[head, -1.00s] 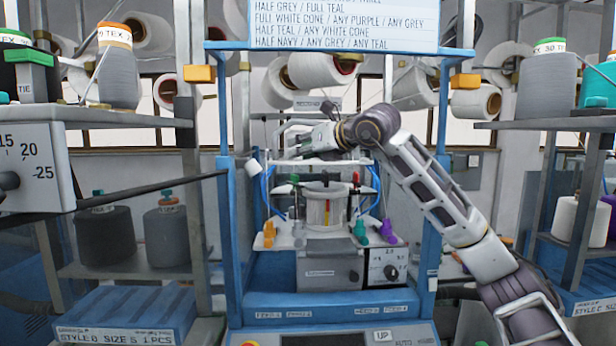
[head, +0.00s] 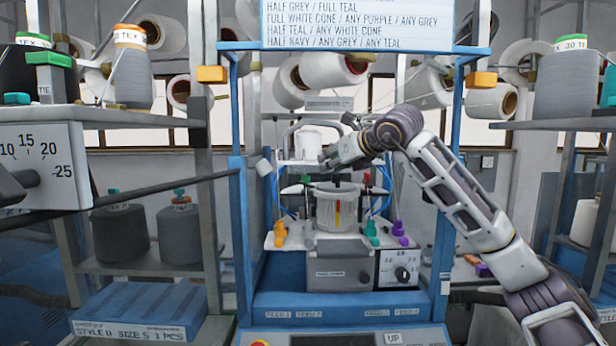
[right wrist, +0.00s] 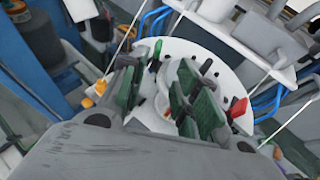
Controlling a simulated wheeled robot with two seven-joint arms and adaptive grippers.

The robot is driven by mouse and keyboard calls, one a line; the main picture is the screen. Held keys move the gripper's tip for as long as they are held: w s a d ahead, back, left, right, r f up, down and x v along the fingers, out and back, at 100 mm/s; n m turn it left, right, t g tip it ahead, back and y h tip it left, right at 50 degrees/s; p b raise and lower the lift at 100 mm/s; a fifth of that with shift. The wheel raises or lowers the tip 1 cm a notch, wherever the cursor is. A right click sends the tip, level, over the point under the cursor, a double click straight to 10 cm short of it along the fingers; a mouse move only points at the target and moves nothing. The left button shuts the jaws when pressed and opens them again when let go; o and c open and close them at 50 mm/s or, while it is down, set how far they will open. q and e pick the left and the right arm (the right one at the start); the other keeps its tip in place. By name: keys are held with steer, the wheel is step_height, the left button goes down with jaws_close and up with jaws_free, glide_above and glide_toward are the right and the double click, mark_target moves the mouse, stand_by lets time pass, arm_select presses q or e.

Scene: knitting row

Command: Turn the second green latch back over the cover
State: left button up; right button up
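The knitting machine's pale cylinder (head: 327,214) stands in the blue frame. A green latch (head: 306,180) stands at its left and a red latch (head: 367,178) at its right. In the right wrist view, a green latch (right wrist: 156,54) and a red latch (right wrist: 238,108) stand at the round white plate (right wrist: 222,72). My right gripper (head: 328,160) is above the cylinder. In the right wrist view its dark green-padded fingers (right wrist: 158,98) are apart over the plate, with no object visibly held. They hide part of the plate; I cannot make out a second green latch. My left gripper is out of view.
Orange (head: 280,234), teal (head: 371,232) and purple (head: 399,230) pieces stand on the white ledge around the cylinder. A dial box (head: 398,268) is below. The blue frame's posts (head: 238,210) flank the machine. Thin yarns and blue tubes run close by.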

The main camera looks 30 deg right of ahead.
mark_target(310, 185)
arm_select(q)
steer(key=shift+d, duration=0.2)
arm_select(e)
steer(key=shift+w, duration=0.1)
